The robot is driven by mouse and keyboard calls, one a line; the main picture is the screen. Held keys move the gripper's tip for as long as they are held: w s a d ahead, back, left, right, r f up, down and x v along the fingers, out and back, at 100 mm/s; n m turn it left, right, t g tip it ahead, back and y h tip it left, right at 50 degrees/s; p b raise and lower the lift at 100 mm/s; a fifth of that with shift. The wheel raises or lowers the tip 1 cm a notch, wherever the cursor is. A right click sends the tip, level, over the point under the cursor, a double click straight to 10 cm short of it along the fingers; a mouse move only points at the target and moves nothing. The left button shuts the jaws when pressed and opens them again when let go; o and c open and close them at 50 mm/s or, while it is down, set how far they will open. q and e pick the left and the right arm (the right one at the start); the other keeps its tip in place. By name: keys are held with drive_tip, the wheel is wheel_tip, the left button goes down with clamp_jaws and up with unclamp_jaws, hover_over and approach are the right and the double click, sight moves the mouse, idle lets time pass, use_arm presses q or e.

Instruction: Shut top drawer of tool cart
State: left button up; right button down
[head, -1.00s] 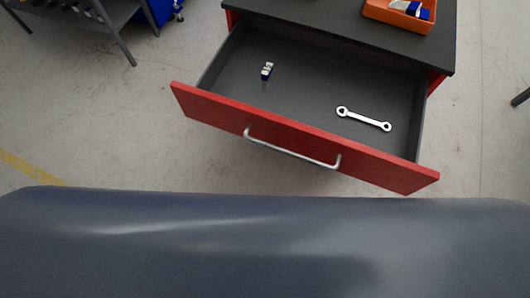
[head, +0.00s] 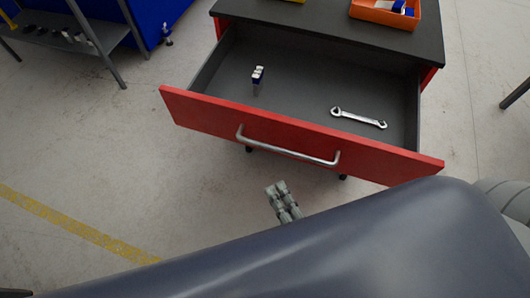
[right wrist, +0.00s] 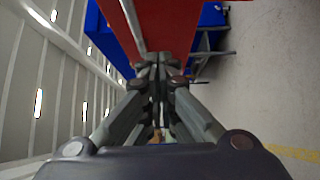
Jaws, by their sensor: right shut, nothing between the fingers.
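The tool cart (head: 330,28) has a dark top and red sides. Its top drawer is pulled out toward me, with a red front (head: 300,138) and a silver bar handle (head: 285,150). In the right wrist view the shut fingers (right wrist: 158,60) point toward a red surface (right wrist: 160,25), likely the drawer front. My left gripper is not in view.
An orange bin (head: 385,12) stands on the cart top. A grey shelf table (head: 75,30) and a blue cabinet (head: 155,15) are at the upper left. A yellow floor line (head: 75,228) runs at the lower left. The floor left of the cart is clear.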

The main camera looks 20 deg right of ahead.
approach(259, 136)
drive_tip(key=a, duration=0.3)
drive_tip(key=w, duration=0.1)
drive_tip(key=w+d+p, duration=0.1)
drive_tip(key=w, duration=0.1)
drive_tip(key=w+d, duration=0.1)
drive_tip(key=shift+w+d+f+p, duration=0.1)
drive_tip(key=shift+w+p, duration=0.15)
drive_tip(key=shift+p, duration=0.05)
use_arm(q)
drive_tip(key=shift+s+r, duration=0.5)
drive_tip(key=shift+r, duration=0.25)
